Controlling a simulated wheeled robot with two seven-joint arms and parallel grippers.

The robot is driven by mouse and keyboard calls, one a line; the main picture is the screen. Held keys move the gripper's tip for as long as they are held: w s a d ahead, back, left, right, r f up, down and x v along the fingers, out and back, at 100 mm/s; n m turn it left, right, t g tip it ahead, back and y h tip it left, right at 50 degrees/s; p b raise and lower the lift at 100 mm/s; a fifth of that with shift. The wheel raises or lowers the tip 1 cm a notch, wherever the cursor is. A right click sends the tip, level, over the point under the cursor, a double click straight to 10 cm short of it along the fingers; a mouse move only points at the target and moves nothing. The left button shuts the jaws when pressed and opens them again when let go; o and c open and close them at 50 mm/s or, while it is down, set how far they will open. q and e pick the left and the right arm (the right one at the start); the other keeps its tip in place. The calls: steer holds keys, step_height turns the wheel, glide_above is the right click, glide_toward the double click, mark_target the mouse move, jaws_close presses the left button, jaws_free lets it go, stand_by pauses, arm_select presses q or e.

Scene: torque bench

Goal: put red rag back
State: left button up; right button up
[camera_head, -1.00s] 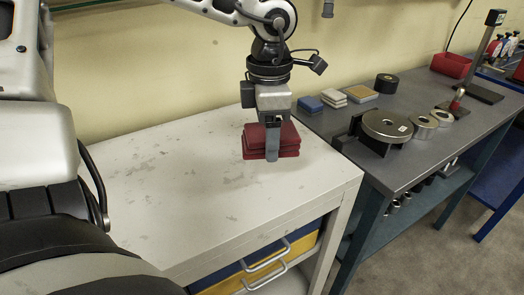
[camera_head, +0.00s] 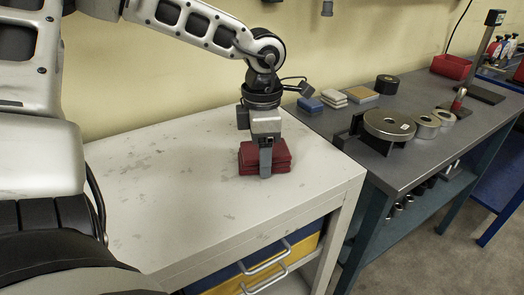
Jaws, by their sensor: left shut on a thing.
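The red rag (camera_head: 282,158) is a folded, layered stack on the white cabinet top, near its right side. My left gripper (camera_head: 265,168) points down over the rag and is shut on it, with one finger showing against the front face. The other finger is hidden behind the rag. The rag looks low at the cabinet top, but I cannot tell whether it touches the surface. My right gripper is not in view.
The white cabinet top (camera_head: 180,190) is otherwise clear. On the grey bench (camera_head: 350,115) to the right are a blue folded rag (camera_head: 310,105), a pale one (camera_head: 334,97), a tan block (camera_head: 362,94), black tape (camera_head: 386,84), metal rings (camera_head: 425,126) and a red bin (camera_head: 451,66).

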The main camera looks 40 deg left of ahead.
arm_select(q)
steer(key=o, duration=1)
steer(key=shift+c, duration=0.2)
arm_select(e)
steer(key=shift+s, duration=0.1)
arm_select(q)
steer(key=shift+r+p, duration=0.15)
steer(key=shift+p, duration=0.15)
steer(key=shift+r, duration=0.25)
step_height(320, 180, up, 12)
steer(key=shift+f, duration=0.2)
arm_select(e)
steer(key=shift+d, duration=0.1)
